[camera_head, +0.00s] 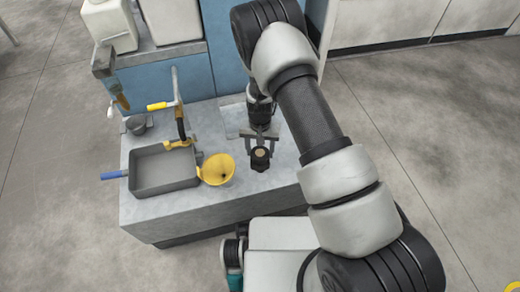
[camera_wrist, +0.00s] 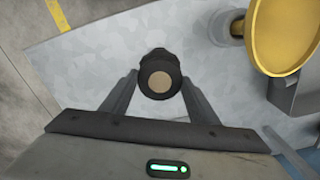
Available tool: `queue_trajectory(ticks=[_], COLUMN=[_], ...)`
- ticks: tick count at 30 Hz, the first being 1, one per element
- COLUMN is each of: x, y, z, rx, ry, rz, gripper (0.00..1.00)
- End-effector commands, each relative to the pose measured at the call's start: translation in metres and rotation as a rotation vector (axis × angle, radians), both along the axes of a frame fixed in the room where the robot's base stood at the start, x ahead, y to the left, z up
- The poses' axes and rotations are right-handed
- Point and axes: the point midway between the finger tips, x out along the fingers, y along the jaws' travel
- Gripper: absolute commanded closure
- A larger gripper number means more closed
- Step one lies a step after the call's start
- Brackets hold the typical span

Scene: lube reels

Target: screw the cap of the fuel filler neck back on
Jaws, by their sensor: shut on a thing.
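The black round cap with a tan disc on its top (camera_wrist: 160,80) is between the two fingers of my gripper (camera_wrist: 160,86) in the wrist view. My gripper is shut on it. In the head view the cap (camera_head: 261,154) shows at the right part of the bench, just in front of my gripper (camera_head: 261,145). A dark part shows just beyond the cap in the wrist view. The filler neck is largely hidden by the cap, and I cannot tell whether the cap is seated on it or held above it.
A yellow funnel (camera_head: 218,170) stands left of the cap. Further left are a grey drain tray (camera_head: 165,186) with a blue handle, a pump with a yellow grip (camera_head: 158,106) and a small dark cup (camera_head: 137,125). The bench front (camera_head: 262,187) is bare near the cap.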

Motion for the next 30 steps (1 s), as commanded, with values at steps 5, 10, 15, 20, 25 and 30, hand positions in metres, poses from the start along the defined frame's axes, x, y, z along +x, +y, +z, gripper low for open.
queue_trajectory(ticks=[5, 10, 15, 20, 25, 30], x=[0.0004, 0.0005, 0.0004, 0.0005, 0.0002, 0.0003], y=[0.0000, 0.0000, -0.0001, 0.0000, 0.0007, 0.0010], z=[-0.0026, -0.0051, -0.0078, -0.0073, -0.0073, -0.0077], rx=[0.000, 0.001, 0.000, 0.000, 0.000, -0.001], ry=[-0.001, -0.001, -0.001, -0.001, -0.001, -0.001], rz=[0.000, 0.000, 0.000, 0.000, -0.077, -0.361], gripper=[0.70, 0.70, 0.70, 0.70, 0.70, 0.70])
